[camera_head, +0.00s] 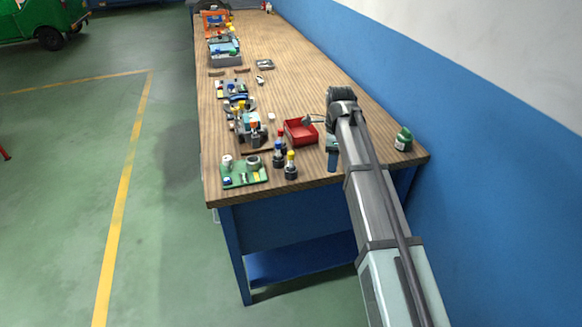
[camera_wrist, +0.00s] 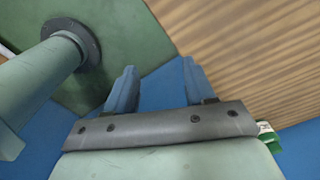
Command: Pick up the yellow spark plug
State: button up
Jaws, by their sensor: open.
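My arm reaches over the right side of the bench in the head view, to the right of the yellow piece. My gripper (camera_wrist: 158,78) is open and empty in the wrist view, its two blue-grey fingers apart over the bench's edge. The spark plug does not show in the wrist view.
The wooden workbench (camera_head: 310,65) carries a red bin (camera_head: 300,132), a green board with small parts (camera_head: 243,172) and several parts along its left side. A green bottle (camera_head: 403,139) stands at the right edge. A blue and white wall (camera_head: 460,100) runs close along the right.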

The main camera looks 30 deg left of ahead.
jog(key=s+a+r+m, duration=0.4)
jog(key=a+r, duration=0.8)
send_over(291, 159)
jog(key=f, duration=0.7)
jog(key=shift+w+a+f, duration=0.2)
jog(key=shift+w+f, duration=0.05)
jog(key=shift+f, duration=0.1)
jog(key=shift+w+a+f, duration=0.1)
jog(key=shift+w+f, duration=0.05)
jog(key=shift+f, duration=1.4)
jog(key=shift+w+f, duration=0.1)
jog(key=shift+f, duration=1.45)
jog(key=shift+c, duration=0.2)
grip_shut()
